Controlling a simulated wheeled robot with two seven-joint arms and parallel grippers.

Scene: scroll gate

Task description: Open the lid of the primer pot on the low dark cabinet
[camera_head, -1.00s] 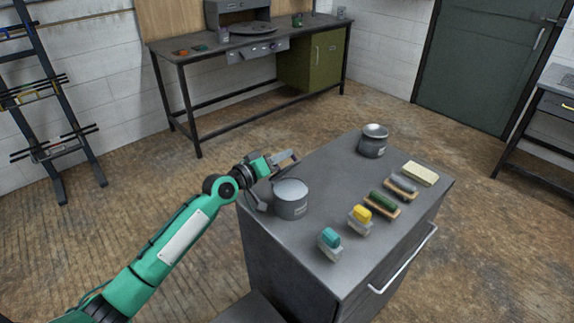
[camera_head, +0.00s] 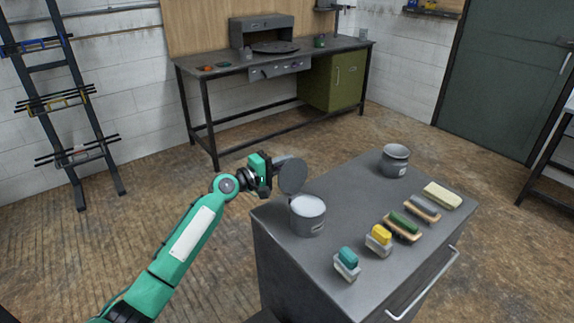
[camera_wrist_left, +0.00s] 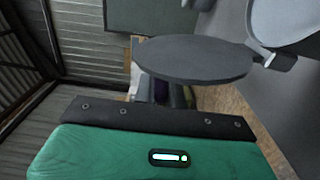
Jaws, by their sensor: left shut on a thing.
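The primer pot (camera_head: 308,217) is a grey can on the near left corner of the low dark cabinet (camera_head: 330,245). Its open top shows a pale inside, which also appears at the upper right of the left wrist view (camera_wrist_left: 292,18). The lid (camera_head: 293,176) is a dark grey disc, tilted up steeply at the pot's back left rim. The lid also shows in the left wrist view (camera_wrist_left: 195,60), with a small hinge beside the pot. My left gripper (camera_head: 279,166) is shut on the lid at its far side from the pot; the fingertips are mostly hidden. My right gripper is out of view.
A second grey pot (camera_head: 395,161) stands at the cabinet's back. Several brushes or blocks, including a teal one (camera_head: 347,259) and a yellow one (camera_head: 380,236), line the right side. A workbench (camera_head: 215,70) stands behind, with open floor between.

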